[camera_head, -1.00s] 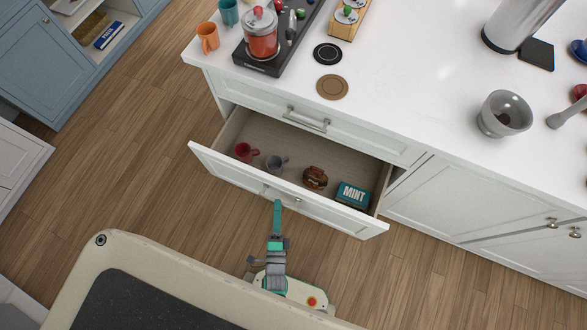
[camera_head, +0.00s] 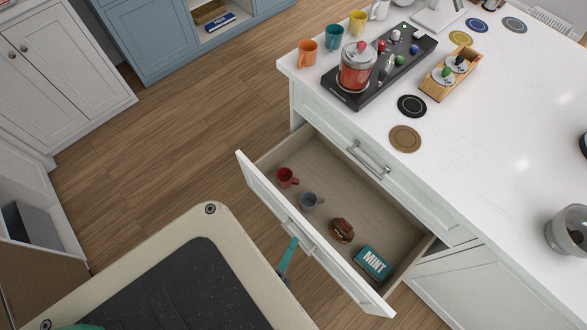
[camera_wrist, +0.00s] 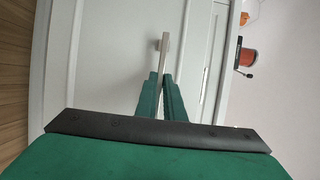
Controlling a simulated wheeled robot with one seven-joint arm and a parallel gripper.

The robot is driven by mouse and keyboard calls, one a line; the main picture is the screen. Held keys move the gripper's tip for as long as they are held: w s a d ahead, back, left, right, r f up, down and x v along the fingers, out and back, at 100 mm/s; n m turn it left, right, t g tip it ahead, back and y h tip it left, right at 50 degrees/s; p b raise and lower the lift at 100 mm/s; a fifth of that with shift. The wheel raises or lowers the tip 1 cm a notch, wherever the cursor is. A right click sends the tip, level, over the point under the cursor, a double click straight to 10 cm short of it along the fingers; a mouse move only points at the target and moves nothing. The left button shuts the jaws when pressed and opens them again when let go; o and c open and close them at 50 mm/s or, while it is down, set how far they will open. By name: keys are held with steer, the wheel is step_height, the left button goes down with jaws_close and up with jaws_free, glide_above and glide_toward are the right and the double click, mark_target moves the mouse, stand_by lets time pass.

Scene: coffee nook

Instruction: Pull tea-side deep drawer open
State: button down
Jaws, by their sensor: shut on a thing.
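The white deep drawer (camera_head: 328,272) under the tea end of the counter stands well open in the head view. Inside it are a red mug (camera_head: 287,177), a grey mug (camera_head: 311,201), a brown jar (camera_head: 341,230) and a teal MINT box (camera_head: 373,262). My gripper (camera_head: 291,247) is at the outside of the drawer front, over its bar handle (camera_head: 302,237). In the wrist view my gripper's green fingers (camera_wrist: 161,88) are closed around the metal handle (camera_wrist: 163,50). The grip itself is partly hidden in the head view.
Above is a shut drawer with its own handle (camera_head: 368,160). Blue cabinets (camera_head: 165,35) stand across the wooden floor (camera_head: 170,140), which is clear at left.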

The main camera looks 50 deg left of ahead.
steer(key=c, duration=1.9)
jaws_free()
steer(key=shift+o, duration=0.2)
steer(key=v, duration=1)
steer(key=shift+s+d, duration=0.25)
steer(key=shift+s, duration=0.1)
steer(key=w+d+r+n+h, duration=0.2)
steer(key=w+d+r+n, duration=0.1)
steer(key=r, duration=0.6)
steer(key=w+d+r+n+h, duration=0.2)
steer(key=d+r+n, duration=0.3)
steer(key=r, duration=0.3)
steer(key=w+d+r+n+h, duration=0.3)
steer(key=d+r+n, duration=0.1)
steer(key=r, duration=0.5)
steer(key=shift+w+d+r+n+g+h, duration=0.35)
steer(key=shift+d+n+g+h, duration=0.05)
